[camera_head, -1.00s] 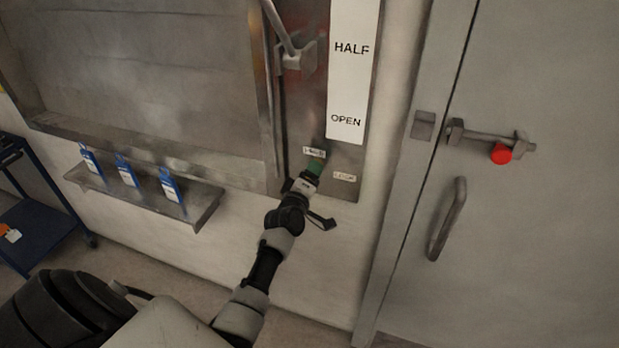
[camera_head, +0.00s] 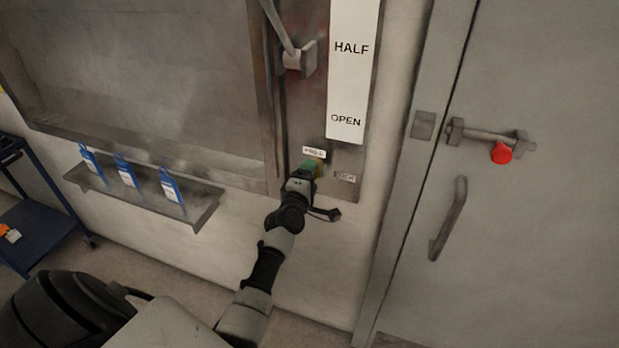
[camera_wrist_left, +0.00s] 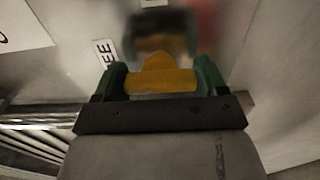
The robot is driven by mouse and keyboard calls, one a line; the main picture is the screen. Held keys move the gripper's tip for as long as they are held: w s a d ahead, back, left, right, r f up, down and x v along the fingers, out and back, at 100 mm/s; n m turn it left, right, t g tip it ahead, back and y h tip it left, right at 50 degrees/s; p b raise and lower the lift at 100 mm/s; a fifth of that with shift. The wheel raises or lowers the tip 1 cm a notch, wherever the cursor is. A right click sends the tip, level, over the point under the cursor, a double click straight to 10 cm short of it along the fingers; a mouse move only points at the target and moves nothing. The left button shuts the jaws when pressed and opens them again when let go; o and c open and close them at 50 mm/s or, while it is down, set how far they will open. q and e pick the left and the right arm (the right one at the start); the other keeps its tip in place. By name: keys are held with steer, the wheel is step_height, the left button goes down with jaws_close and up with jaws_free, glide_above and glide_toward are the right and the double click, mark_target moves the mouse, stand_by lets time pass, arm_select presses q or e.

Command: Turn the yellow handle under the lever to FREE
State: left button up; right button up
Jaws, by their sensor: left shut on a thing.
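The yellow handle (camera_wrist_left: 158,78) sits between the two green fingers of my left gripper (camera_wrist_left: 160,82) in the left wrist view, and the gripper is shut on it. In the head view my left gripper (camera_head: 311,168) is at the lower part of the metal panel, and the handle is mostly hidden by it. A label ending in "EE" (camera_wrist_left: 105,52) shows beside the handle in the wrist view. The grey lever (camera_head: 298,58) is higher on the panel, above the gripper. My right gripper is not in view.
A white strip reading HALF and OPEN (camera_head: 347,90) is right of the lever. A small label (camera_head: 345,178) is right of my gripper. A shelf (camera_head: 205,212) with blue bottles is at left. A door with a red-knobbed bolt (camera_head: 490,136) is at right.

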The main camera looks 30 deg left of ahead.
arm_select(q)
steer(key=o, duration=0.9)
steer(key=b+v, duration=0.1)
steer(key=v, duration=1)
steer(key=shift+a+f, duration=0.1)
steer(key=shift+w, duration=0.1)
